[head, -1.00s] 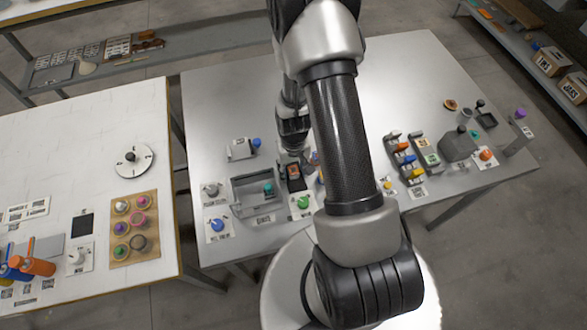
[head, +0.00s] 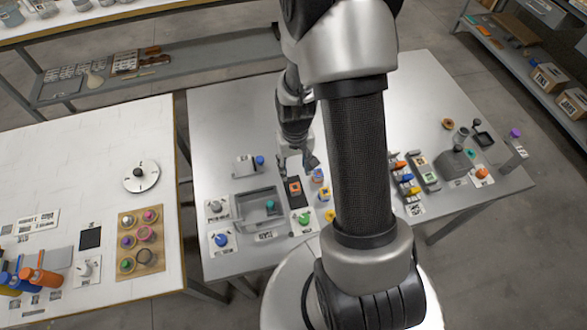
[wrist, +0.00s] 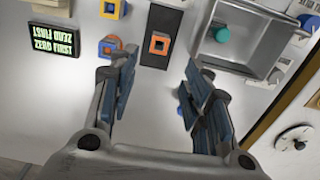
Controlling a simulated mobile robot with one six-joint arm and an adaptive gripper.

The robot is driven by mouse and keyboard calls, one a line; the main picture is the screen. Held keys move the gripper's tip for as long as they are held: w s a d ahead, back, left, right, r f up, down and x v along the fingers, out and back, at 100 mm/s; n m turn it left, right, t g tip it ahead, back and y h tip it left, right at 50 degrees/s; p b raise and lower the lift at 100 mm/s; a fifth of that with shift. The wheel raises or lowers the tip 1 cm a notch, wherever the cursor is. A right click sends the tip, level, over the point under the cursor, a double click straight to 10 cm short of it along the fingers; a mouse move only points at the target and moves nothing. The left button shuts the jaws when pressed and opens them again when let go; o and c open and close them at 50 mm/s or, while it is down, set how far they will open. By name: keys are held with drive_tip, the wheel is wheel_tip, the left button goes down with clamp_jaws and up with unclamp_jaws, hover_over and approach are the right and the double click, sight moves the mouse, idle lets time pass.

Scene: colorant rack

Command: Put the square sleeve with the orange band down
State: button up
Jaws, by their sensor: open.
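The square sleeve with the orange band (wrist: 159,44) stands on a dark rectangular pad (wrist: 157,22), its square opening facing up in the wrist view. In the head view the sleeve (head: 294,187) shows as a small orange square on the black pad (head: 294,202). My gripper (wrist: 161,64) is open and empty. Its two fingers are spread wide, and the sleeve is visible beyond the gap between them, apart from both. In the head view my gripper (head: 296,164) is just behind the pad.
A grey tray (wrist: 273,55) holding a teal-topped piece (wrist: 221,34) lies beside the pad. On the other side are a blue-and-orange sleeve (wrist: 108,46) and a small display (wrist: 54,39). Several coloured items (head: 407,178) stand farther right on the table.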

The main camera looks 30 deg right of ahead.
wheel_tip(320, 180, up, 10)
drive_tip(key=a+t, duration=0.1)
drive_tip(key=a, duration=0.2)
drive_tip(key=s+a+r+n+t, duration=0.1)
drive_tip(key=s+a+r, duration=0.3)
drive_tip(key=s+r, duration=0.3)
drive_tip(key=s+a+r+n+t, duration=0.2)
drive_tip(key=s+a+r, duration=0.2)
drive_tip(key=s+r, duration=0.3)
wheel_tip(320, 180, up, 5)
drive_tip(key=shift+s+r+t, duration=0.1)
drive_tip(key=shift+s+t, duration=0.15)
drive_tip(key=shift+t, duration=0.05)
wheel_tip(320, 180, down, 3)
drive_tip(key=b, duration=0.3)
drive_tip(key=shift+d, duration=0.1)
